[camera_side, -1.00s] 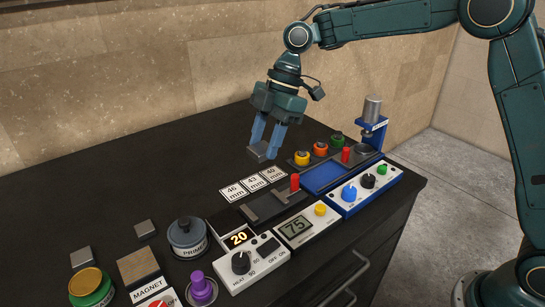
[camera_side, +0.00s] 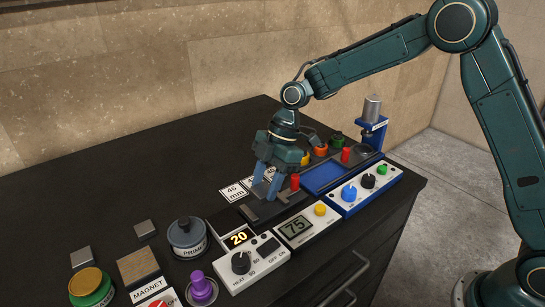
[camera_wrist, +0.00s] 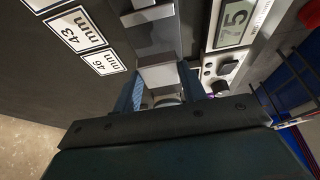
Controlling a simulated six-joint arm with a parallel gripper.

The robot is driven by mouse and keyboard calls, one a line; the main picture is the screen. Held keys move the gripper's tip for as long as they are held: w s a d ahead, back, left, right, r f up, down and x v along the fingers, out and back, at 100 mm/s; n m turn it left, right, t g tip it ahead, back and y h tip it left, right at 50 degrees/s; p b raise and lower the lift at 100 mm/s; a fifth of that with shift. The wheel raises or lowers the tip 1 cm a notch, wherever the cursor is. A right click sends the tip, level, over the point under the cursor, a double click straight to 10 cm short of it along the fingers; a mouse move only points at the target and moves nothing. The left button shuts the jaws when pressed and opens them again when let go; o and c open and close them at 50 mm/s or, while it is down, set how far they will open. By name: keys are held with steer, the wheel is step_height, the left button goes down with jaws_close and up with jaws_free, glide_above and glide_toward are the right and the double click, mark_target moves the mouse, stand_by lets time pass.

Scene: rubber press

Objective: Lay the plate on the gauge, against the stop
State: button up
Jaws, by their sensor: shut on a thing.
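My gripper (camera_side: 268,188) is shut on a small grey metal plate (camera_wrist: 163,74). It is low over the gauge (camera_side: 268,210), a dark slab with grey metal bars and a red knob (camera_side: 295,181). In the wrist view, the plate lies between my two blue fingers, over or on the gauge's grey strip (camera_wrist: 152,36). A raised grey crosspiece (camera_wrist: 148,16), which looks like the stop, is farther up that strip, with a gap before the plate. I cannot tell whether the plate touches the gauge. In the side view my fingers mostly hide the plate.
A readout showing 75 (camera_side: 296,226) stands beside the gauge. Labels (camera_side: 234,191) lie behind it. A heater box (camera_side: 245,266) is in front, and a blue press (camera_side: 371,130) stands to the right. Two loose grey plates (camera_side: 145,229) lie left. The counter at back left is clear.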

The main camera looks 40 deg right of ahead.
steer(key=shift+f, duration=1.8)
steer(key=shift+f, duration=0.1)
steer(key=o, duration=1.2)
steer(key=shift+c, duration=0.2)
steer(key=v, duration=1.2)
